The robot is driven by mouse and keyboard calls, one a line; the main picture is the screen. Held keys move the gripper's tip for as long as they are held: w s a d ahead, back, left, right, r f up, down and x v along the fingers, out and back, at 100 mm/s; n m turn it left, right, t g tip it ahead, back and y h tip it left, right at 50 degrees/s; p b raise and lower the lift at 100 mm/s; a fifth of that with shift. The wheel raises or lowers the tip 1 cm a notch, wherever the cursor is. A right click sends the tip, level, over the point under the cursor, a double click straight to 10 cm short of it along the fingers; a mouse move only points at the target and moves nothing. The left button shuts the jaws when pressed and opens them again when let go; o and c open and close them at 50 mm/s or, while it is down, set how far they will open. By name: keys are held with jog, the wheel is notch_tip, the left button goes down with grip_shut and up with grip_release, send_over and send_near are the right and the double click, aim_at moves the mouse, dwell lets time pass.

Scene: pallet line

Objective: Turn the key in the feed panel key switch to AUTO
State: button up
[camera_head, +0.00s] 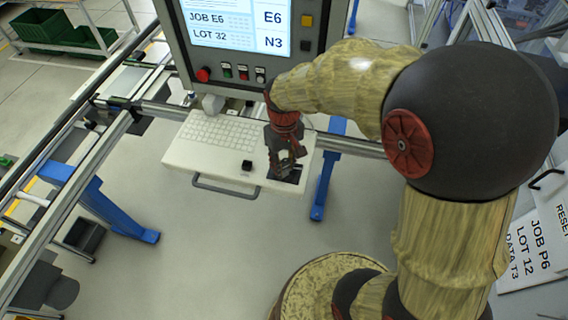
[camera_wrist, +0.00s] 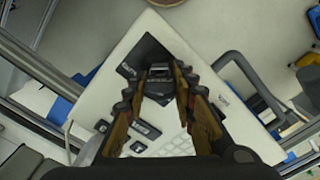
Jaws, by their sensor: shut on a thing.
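The feed panel is a pale keyboard shelf (camera_head: 225,178) under a screen. A dark square plate, likely the key switch (camera_head: 291,176), lies at the shelf's right front corner and also shows in the wrist view (camera_wrist: 143,53). My gripper (camera_head: 284,168) points down over this plate. In the wrist view my gripper (camera_wrist: 161,80) has its two fingertips on either side of a small dark piece with a grey top, the key (camera_wrist: 160,68), and is shut on it. The fingers hide much of the key and part of the plate. The AUTO marking cannot be read.
A small black knob (camera_head: 247,164) stands on the shelf left of my gripper. A grey handle (camera_head: 225,189) runs along the front edge. The screen (camera_head: 240,25) and a row of buttons (camera_head: 243,74) are above. Metal rails (camera_head: 75,125) lie to the left; open floor is in front.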

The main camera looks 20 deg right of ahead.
jog(key=c, duration=0.4)
jog(key=m, duration=0.9)
jog(key=shift+m, duration=0.5)
jog(key=m, duration=0.3)
jog(key=shift+m, duration=0.3)
jog(key=m, duration=0.4)
jog(key=shift+d+m, duration=0.1)
jog(key=shift+m, duration=0.3)
jog(key=o, duration=1.1)
jog(key=o, duration=0.6)
